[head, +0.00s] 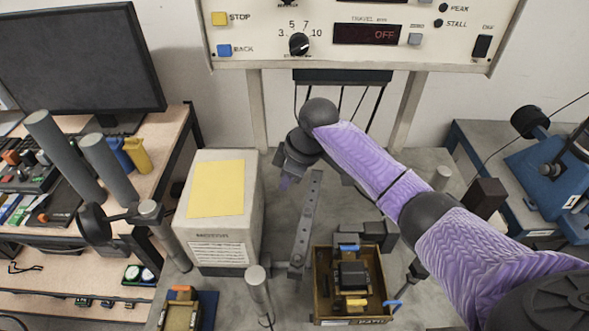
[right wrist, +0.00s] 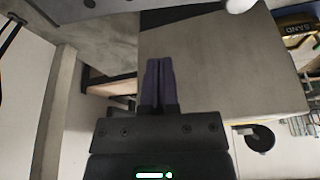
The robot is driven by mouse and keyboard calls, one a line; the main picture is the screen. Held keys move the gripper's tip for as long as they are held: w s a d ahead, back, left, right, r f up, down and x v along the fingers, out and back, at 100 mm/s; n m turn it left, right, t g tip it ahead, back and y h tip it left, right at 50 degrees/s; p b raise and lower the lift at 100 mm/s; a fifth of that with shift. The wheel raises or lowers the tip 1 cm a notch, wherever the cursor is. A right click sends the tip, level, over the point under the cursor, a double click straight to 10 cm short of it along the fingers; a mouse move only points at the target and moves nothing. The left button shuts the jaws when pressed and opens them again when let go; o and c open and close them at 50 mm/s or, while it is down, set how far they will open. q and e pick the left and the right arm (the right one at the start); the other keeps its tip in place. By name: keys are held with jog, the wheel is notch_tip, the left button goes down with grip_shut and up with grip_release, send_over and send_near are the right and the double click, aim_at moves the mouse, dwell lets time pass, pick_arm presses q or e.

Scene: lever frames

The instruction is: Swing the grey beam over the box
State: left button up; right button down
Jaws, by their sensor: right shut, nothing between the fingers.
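The grey beam (head: 308,218) is a narrow bar with holes along it. In the head view it runs from near my right gripper down to a dark fitting beside the left wall of the box, not across the box's opening. The brown open box (head: 321,290) holds a dark block with yellow and blue parts. My right gripper (head: 286,182) is shut and empty, left of the beam's far end; a small gap seems to lie between them. Its closed purple fingers (right wrist: 159,84) show in the right wrist view before a grey-beige surface. My left gripper is not in view.
A beige motor housing (head: 222,250) with a yellow sheet stands left of the beam. A grey post (head: 258,288) stands near the beam's near end. A control panel (head: 270,45) is behind. A blue vise-like machine (head: 552,180) is at right.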

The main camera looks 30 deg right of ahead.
aim_at(308, 218)
jog(key=shift+s+d+f+p, duration=0.4)
jog(key=shift+s+d+f, duration=0.6)
jog(key=shift+d+f, duration=0.25)
